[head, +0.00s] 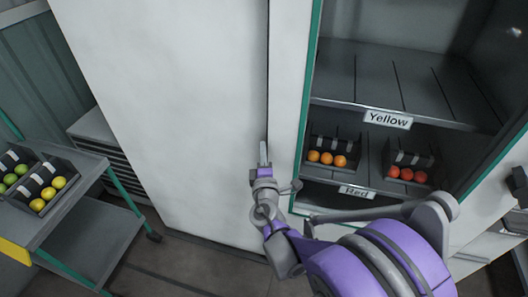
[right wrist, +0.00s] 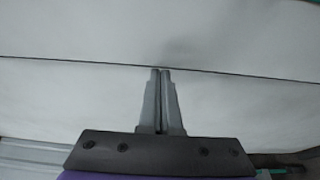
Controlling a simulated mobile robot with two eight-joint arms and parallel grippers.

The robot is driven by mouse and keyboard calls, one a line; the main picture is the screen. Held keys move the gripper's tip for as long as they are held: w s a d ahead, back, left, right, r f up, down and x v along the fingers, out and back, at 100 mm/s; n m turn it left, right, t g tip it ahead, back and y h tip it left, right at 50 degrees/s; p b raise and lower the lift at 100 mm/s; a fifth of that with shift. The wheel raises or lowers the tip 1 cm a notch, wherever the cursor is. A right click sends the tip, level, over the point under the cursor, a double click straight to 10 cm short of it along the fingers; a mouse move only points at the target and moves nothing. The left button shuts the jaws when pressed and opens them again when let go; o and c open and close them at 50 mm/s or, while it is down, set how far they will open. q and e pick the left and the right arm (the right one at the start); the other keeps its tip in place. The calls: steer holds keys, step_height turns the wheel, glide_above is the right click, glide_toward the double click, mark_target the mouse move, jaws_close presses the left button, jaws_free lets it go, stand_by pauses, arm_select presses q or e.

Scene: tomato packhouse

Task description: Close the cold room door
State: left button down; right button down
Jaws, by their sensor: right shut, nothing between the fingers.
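The cold room door (head: 165,100) appears to be the large plain white panel in the left middle of the head view. A narrow dark seam runs along its right edge, beside a white upright strip (head: 288,95). My right gripper (head: 263,150) is shut and empty, with its fingertips at this seam, low on the panel. In the right wrist view, the closed fingertips (right wrist: 161,71) reach the thin dark line between two white surfaces. I cannot tell whether they touch. No handle shows. My left gripper is not in view.
Right of the strip is a green-edged shelf unit (head: 313,55) with labels "Yellow" (head: 388,119) and "Red" (head: 357,192) and dark crates of orange and red tomatoes. A grey cart (head: 85,235) with green and yellow tomatoes stands at left. Some floor (head: 190,270) is clear below the panel.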

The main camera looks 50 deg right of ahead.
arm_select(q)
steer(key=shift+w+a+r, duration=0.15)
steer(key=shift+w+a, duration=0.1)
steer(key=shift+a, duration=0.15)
arm_select(e)
steer(key=s+a, duration=0.3)
steer(key=a, duration=0.5)
steer(key=shift+s+a, duration=0.4)
